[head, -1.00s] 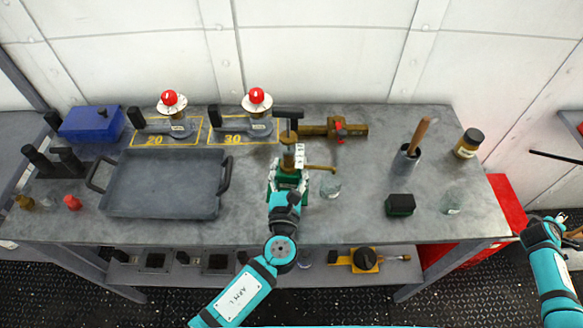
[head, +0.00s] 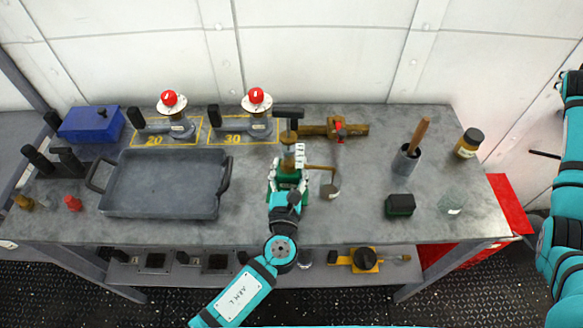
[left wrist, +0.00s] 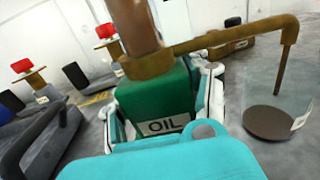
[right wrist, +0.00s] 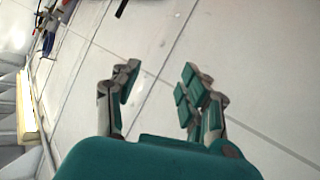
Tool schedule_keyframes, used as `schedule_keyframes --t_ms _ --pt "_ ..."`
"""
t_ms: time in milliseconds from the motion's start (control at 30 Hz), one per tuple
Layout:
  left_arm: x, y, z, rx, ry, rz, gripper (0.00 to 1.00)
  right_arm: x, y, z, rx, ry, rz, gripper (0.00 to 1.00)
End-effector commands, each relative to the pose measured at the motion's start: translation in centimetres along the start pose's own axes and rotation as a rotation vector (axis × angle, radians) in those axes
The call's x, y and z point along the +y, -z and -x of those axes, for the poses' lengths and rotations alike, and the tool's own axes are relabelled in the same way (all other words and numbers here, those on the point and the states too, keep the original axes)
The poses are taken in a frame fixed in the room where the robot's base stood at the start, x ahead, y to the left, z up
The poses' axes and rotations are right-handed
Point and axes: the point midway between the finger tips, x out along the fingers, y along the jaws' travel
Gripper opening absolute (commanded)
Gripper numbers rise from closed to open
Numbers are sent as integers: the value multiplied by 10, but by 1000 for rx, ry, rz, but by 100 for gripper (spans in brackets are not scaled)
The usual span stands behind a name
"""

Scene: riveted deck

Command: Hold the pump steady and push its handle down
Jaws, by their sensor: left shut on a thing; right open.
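The pump (head: 288,160) stands upright on the workbench, with a brass column and a side spout. Its green body, labelled OIL, fills the middle of the left wrist view (left wrist: 160,92). Its black crossbar handle (head: 288,113) is at the top. My left gripper (head: 287,184) is shut around the green body, one finger on each side. A clear glass (head: 329,190) stands under the spout; dark liquid covers its bottom, also in the left wrist view (left wrist: 270,122). My right gripper (right wrist: 155,92) is open and empty, with the pale wall behind it. It is outside the head view.
A grey tray (head: 165,208) lies left of the pump. Two red-topped stands (head: 172,112) are behind on marked spots 20 and 30. A brass valve piece (head: 318,130) lies close behind right. A cup with a wooden-handled tool (head: 405,160) and a dark green block (head: 400,204) stand right.

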Motion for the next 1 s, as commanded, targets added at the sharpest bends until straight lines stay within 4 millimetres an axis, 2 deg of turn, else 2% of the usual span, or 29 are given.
schedule_keyframes --t_ms 33,200,467,600,767,1000 --pt "0 0 0 1 0 0 0 -25 10 7 1 51 -52 44" --pt "0 0 0 1 0 0 0 -103 34 33 -30 213 -221 44" --pt "0 0 0 1 0 0 0 -212 70 94 -127 446 -437 44" --pt "0 1 0 1 0 0 0 -265 86 136 -206 560 -532 44" --pt "0 1 0 1 -1 0 0 -321 100 192 -320 675 -618 44" --pt "0 1 0 1 -1 0 0 -392 110 288 -533 802 -704 44"
